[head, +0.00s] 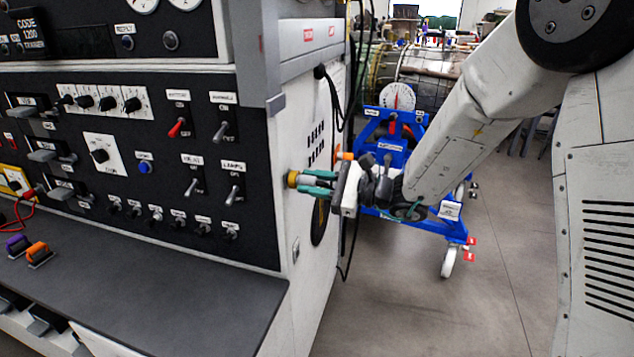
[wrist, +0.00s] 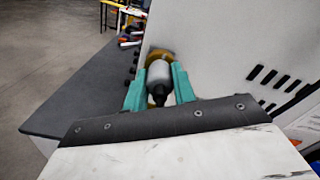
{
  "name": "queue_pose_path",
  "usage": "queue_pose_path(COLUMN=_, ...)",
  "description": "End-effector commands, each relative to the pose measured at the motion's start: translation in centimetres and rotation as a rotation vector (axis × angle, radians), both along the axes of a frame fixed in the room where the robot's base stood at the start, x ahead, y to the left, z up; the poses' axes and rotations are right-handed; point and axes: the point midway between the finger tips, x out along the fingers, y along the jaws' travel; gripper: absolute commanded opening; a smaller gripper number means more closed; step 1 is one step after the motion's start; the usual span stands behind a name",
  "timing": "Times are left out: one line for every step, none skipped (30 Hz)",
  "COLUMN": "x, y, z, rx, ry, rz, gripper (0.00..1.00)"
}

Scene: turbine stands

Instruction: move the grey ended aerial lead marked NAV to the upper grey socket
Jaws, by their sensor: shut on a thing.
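My gripper (head: 316,183) has green fingers and is at the white side wall of the console. In the wrist view, the fingers (wrist: 159,92) are shut on a grey lead end (wrist: 158,76) with a dark tail towards me. A brass-coloured ring (wrist: 160,54) shows just past the grey end; in the head view a yellowish ring (head: 292,179) shows at the fingertips, close to the wall. I cannot tell whether the grey end is seated there or just in front. No NAV mark is readable, and I cannot make out the upper grey socket.
The console's black switch panel (head: 150,165) and dark shelf (head: 150,300) stand left of my gripper. Black cables (head: 340,100) hang on the side wall, near dark vent slots (head: 316,145). A blue wheeled stand (head: 425,215) is behind my arm. Floor (head: 410,315) at lower right is clear.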

Motion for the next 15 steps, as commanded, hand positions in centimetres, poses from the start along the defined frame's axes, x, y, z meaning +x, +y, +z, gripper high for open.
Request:
queue_pose_path(x=0.13, y=0.58, z=0.41, rx=0.003, ry=-0.010, rz=0.007, gripper=0.00)
queue_pose_path(x=0.14, y=0.59, z=0.42, rx=0.004, ry=-0.010, rz=0.008, gripper=0.00)
queue_pose_path(x=0.15, y=0.59, z=0.44, rx=0.004, ry=-0.010, rz=0.008, gripper=0.00)
queue_pose_path(x=0.14, y=0.59, z=0.44, rx=0.004, ry=-0.010, rz=0.008, gripper=0.34)
queue_pose_path(x=0.14, y=0.57, z=0.41, rx=0.003, ry=-0.010, rz=0.007, gripper=0.43)
queue_pose_path(x=0.13, y=0.53, z=0.41, rx=0.003, ry=-0.010, rz=0.007, gripper=0.52)
queue_pose_path(x=0.12, y=0.51, z=0.39, rx=0.003, ry=-0.010, rz=0.007, gripper=0.52)
queue_pose_path(x=0.10, y=0.48, z=0.36, rx=0.002, ry=-0.009, rz=0.007, gripper=0.52)
queue_pose_path(x=0.08, y=0.45, z=0.32, rx=0.002, ry=-0.008, rz=0.007, gripper=0.52)
queue_pose_path(x=0.07, y=0.43, z=0.29, rx=0.002, ry=-0.007, rz=0.007, gripper=0.52)
queue_pose_path(x=0.05, y=0.42, z=0.27, rx=0.002, ry=-0.007, rz=0.007, gripper=0.52)
queue_pose_path(x=0.03, y=0.39, z=0.23, rx=0.001, ry=-0.007, rz=0.008, gripper=0.52)
queue_pose_path(x=0.02, y=0.38, z=0.20, rx=0.001, ry=-0.006, rz=0.007, gripper=0.52)
queue_pose_path(x=0.01, y=0.36, z=0.19, rx=0.001, ry=-0.006, rz=0.007, gripper=0.52)
queue_pose_path(x=0.00, y=0.34, z=0.15, rx=0.000, ry=-0.004, rz=0.007, gripper=0.52)
